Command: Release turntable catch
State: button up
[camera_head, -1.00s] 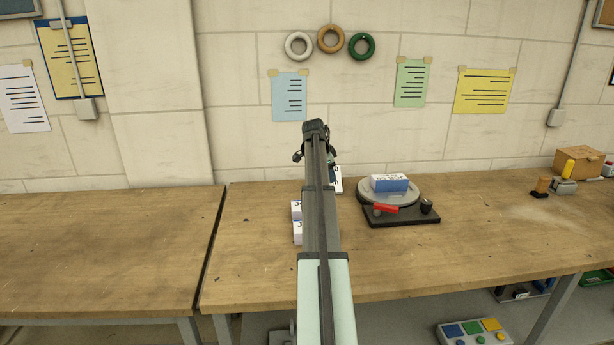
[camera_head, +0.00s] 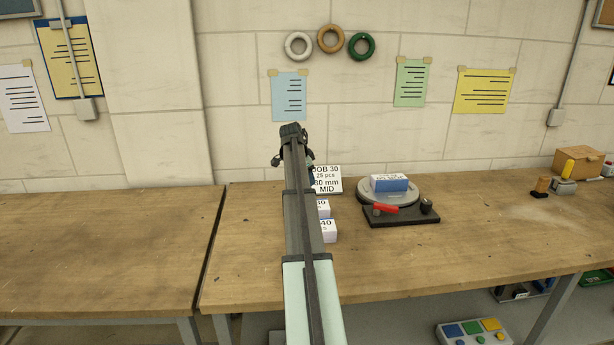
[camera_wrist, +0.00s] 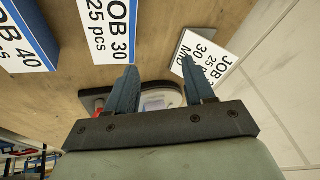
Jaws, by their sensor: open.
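The grey round turntable (camera_head: 375,198) sits on a dark base (camera_head: 418,214) on the bench, right of my arm. A red lever (camera_head: 386,209), which looks like the catch, lies at its front edge beside a dark knob (camera_head: 427,205). A blue-and-white block (camera_head: 389,183) rests on the turntable. In the wrist view my gripper (camera_wrist: 161,90) is open and empty, its two blue fingers apart. The turntable base (camera_wrist: 91,101) shows small behind the fingers, well beyond them.
A white sign card (camera_head: 327,179) reading JOB 30 stands behind my arm; it also shows in the wrist view (camera_wrist: 204,57). White-and-blue boxes labelled JOB 30 (camera_wrist: 108,25) and JOB 40 (camera_wrist: 22,40) stand close to my arm. The bench right of the turntable (camera_head: 490,225) is mostly clear.

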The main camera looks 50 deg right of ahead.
jog(key=s+d+r+m+y, duration=0.1)
jog(key=s+d+m, duration=0.1)
jog(key=s+d, duration=0.8)
jog(key=s+d+r+m, duration=0.2)
jog(key=s+d, duration=0.2)
jog(key=s, duration=1.3)
jog(key=s+d+r+m+y, duration=0.1)
jog(key=s+d+m, duration=0.2)
jog(key=s+d, duration=0.7)
jog(key=m+t+y, duration=0.2)
jog(key=t+y, duration=0.2)
jog(key=y, duration=0.1)
send_near(392, 207)
jog(key=x, duration=0.8)
jog(key=shift+f, duration=0.2)
jog(key=shift+c, duration=0.4)
grip_shut()
